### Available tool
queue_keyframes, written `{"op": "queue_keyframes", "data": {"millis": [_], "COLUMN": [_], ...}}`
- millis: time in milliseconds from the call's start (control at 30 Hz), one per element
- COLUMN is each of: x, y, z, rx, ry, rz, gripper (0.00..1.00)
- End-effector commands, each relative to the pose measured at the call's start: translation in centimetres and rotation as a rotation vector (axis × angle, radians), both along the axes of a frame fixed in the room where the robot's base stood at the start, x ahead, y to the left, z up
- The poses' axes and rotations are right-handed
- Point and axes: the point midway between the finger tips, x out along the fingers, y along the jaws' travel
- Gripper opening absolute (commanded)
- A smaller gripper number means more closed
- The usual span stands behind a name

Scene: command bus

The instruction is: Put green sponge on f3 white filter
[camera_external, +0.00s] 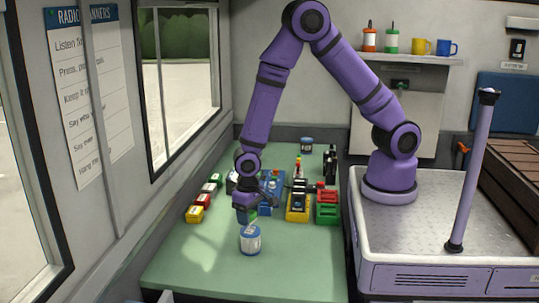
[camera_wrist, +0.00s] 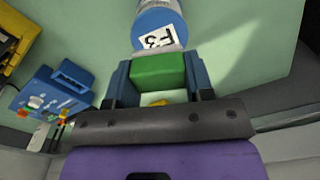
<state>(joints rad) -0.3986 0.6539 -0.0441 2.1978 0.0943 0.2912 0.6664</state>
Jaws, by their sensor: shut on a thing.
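The green sponge (camera_wrist: 158,72) is clamped between the blue fingers of my gripper (camera_wrist: 160,80) in the wrist view. In the external view my gripper (camera_external: 247,206) points down, with a bit of the green sponge (camera_external: 249,216) showing under it. The F-3 filter (camera_external: 250,240) is a white can with blue bands, upright on the green table. In the wrist view the F-3 filter (camera_wrist: 160,27) shows its label just past the sponge. The sponge appears held a little above the filter's height; I cannot tell whether they touch.
Small yellow (camera_external: 195,214), red and green boxes line the table's left side. A blue device (camera_external: 270,197), a yellow tray (camera_external: 297,208) and red and green crates (camera_external: 327,213) stand behind and to the right. Another can (camera_external: 306,145) stands at the far end. The table front is clear.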

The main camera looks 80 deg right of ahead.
Motion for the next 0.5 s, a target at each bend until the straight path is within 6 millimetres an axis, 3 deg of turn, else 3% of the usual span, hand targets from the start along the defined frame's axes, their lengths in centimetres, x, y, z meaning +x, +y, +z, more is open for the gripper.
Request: {"op": "queue_keyframes", "data": {"millis": [200, 500], "x": [0.0, 0.0], "y": [0.0, 0.0], "z": [-2.6, -2.8], "rx": [-0.001, 0.0], "ry": [0.001, 0.0], "rz": [0.001, 0.001], "gripper": [0.26, 0.26]}}
